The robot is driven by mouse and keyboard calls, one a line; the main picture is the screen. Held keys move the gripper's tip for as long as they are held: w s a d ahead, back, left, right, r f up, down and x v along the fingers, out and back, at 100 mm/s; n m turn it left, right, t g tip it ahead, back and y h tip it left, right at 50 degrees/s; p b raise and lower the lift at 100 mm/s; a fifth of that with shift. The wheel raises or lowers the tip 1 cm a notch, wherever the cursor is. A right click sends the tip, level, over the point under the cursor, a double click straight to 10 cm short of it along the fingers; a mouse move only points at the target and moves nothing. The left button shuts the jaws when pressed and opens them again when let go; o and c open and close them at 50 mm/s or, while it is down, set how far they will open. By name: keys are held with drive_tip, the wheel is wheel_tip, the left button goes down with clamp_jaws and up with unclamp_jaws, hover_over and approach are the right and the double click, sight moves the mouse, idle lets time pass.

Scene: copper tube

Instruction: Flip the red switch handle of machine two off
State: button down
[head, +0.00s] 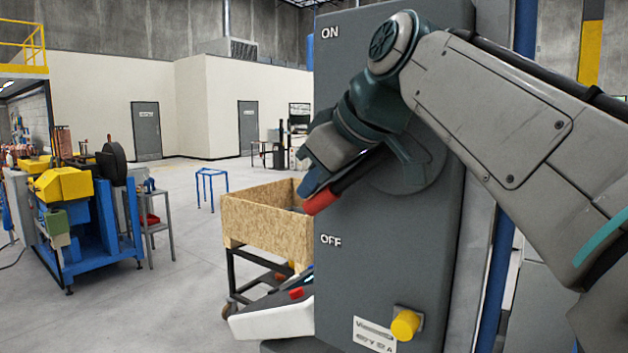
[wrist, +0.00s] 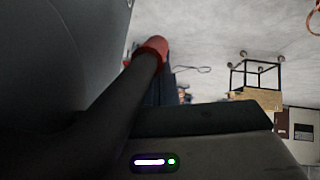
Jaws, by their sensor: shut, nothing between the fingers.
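The switch box (head: 385,255) is a tall dark grey cabinet with ON lettered near its top and OFF lower down. Its red handle (head: 322,201) points left and slightly down, between the two labels and nearer OFF. In the wrist view the red handle tip (wrist: 151,48) sits at the end of a dark lever (wrist: 105,105) slanting up from the lower left. My gripper (head: 312,184) is shut and empty, just above the red handle in the head view. I cannot tell whether they touch. My wrist hides part of the lever and its round pivot plate.
A yellow knob (head: 405,325) sticks out low on the cabinet. A wooden crate (head: 268,228) on a cart stands behind it to the left. A blue and yellow machine (head: 85,215) is at the far left. Open floor (head: 180,285) lies between.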

drive_tip(key=shift+r, duration=0.1)
wheel_tip(320, 180, up, 13)
drive_tip(key=s+a+p, duration=0.1)
drive_tip(key=a+p, duration=0.1)
drive_tip(key=p, duration=0.3)
drive_tip(key=shift+a+p, duration=0.2)
drive_tip(key=shift+p, duration=0.2)
